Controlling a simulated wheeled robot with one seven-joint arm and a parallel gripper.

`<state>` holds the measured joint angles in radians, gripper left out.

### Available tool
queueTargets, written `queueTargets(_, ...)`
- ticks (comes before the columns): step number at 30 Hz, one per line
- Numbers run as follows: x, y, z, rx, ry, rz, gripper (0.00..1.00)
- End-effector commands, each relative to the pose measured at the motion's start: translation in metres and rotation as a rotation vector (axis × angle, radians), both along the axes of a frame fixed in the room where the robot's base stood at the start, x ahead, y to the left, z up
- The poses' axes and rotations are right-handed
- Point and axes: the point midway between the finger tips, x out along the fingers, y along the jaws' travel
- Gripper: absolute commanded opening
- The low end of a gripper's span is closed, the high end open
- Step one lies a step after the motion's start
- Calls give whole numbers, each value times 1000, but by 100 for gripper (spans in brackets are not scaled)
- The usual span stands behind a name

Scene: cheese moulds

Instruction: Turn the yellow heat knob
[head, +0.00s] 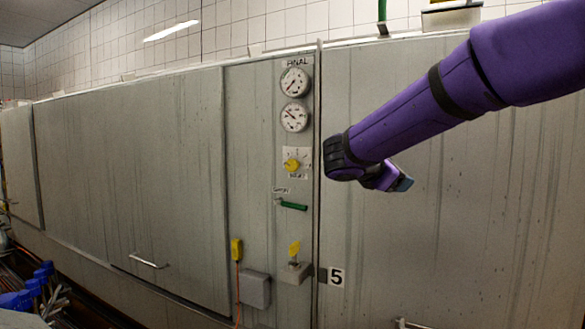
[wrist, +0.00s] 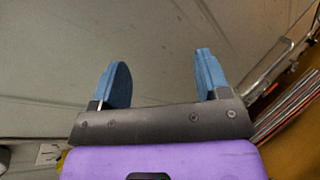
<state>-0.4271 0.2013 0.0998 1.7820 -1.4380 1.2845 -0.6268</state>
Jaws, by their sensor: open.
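The yellow heat knob (head: 291,165) sits on a small white dial plate on the grey narrow panel, below two round gauges, in the head view. My purple arm reaches in from the upper right. My gripper (head: 405,184) is to the right of the knob and slightly lower, apart from it, in front of the grey panel. In the wrist view my gripper (wrist: 160,68) has its two blue fingers wide apart with nothing between them. A white plate (wrist: 48,153) with a bit of yellow beside it shows at the lower left there, partly hidden; I cannot tell if it is the knob's.
A green-handled lever (head: 293,206) is below the knob, and a yellow valve handle (head: 295,248) lower still. A yellow box (head: 236,249) with an orange cable hangs to the left. Blue-handled items (head: 40,280) stand at the lower left. A metal handle (wrist: 275,75) shows in the wrist view.

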Motion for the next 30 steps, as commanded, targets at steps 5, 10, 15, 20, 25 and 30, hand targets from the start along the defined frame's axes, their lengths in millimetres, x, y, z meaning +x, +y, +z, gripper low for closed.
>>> queueTargets(5,51,81,-8,-267,-13,140,69)
queueTargets(10,83,164,-21,-515,-58,250,69)
queueTargets(15,97,238,-38,-715,-119,327,69)
queueTargets(20,99,278,-49,-819,-162,360,69)
queueTargets(25,103,286,-50,-849,-176,365,69)
queueTargets(30,120,277,-42,-848,-174,362,69)
